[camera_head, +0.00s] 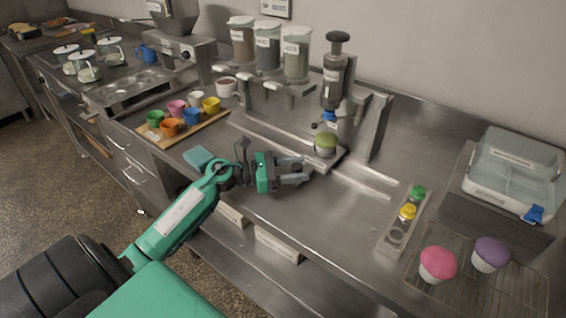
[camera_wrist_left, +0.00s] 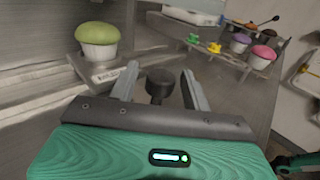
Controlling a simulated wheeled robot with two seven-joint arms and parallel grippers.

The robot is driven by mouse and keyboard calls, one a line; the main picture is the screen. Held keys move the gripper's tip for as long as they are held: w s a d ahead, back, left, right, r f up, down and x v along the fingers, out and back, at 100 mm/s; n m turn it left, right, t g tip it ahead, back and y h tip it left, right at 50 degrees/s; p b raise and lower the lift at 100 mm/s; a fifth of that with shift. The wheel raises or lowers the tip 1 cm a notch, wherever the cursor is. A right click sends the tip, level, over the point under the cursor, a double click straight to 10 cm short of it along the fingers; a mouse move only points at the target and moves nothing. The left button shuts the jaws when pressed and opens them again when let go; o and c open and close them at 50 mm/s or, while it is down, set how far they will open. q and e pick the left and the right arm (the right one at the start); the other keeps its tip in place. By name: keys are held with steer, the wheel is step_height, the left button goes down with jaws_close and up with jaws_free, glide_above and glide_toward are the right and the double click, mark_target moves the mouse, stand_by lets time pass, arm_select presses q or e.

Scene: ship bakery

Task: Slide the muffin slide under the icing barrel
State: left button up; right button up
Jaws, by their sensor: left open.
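The muffin slide (camera_head: 328,160) is a small metal carriage on a rail along the counter. It carries a green-topped muffin (camera_head: 326,141) in a white cup. The icing barrel (camera_head: 334,80) stands upright in a metal stand, with a blue nozzle part (camera_head: 328,117) just above the muffin in the picture. I cannot tell if they line up exactly. My left gripper (camera_head: 294,171) is open at the slide's front left. In the left wrist view the slide (camera_wrist_left: 108,72) and muffin (camera_wrist_left: 97,40) are at upper left; a dark round knob (camera_wrist_left: 160,82) shows between the open fingers.
A tray of coloured cups (camera_head: 182,123) and a teal cloth (camera_head: 199,157) lie left. Ingredient dispensers (camera_head: 268,50) stand behind.

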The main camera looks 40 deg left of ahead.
arm_select(q)
steer(key=v, duration=0.2)
steer(key=b+v, duration=0.1)
steer(key=v, duration=0.1)
steer(key=b+v, duration=0.1)
steer(key=v, duration=0.1)
steer(key=shift+f, duration=0.25)
steer(key=v, duration=0.4)
steer(key=b+v, duration=0.1)
steer(key=v, duration=0.2)
steer(key=shift+s+a+r, duration=0.25)
steer(key=shift+s, duration=0.05)
arm_select(e)
steer(key=w+a+r, duration=0.2)
steer(key=w+r, duration=0.1)
steer(key=w, duration=0.3)
steer(key=shift+w, duration=0.3)
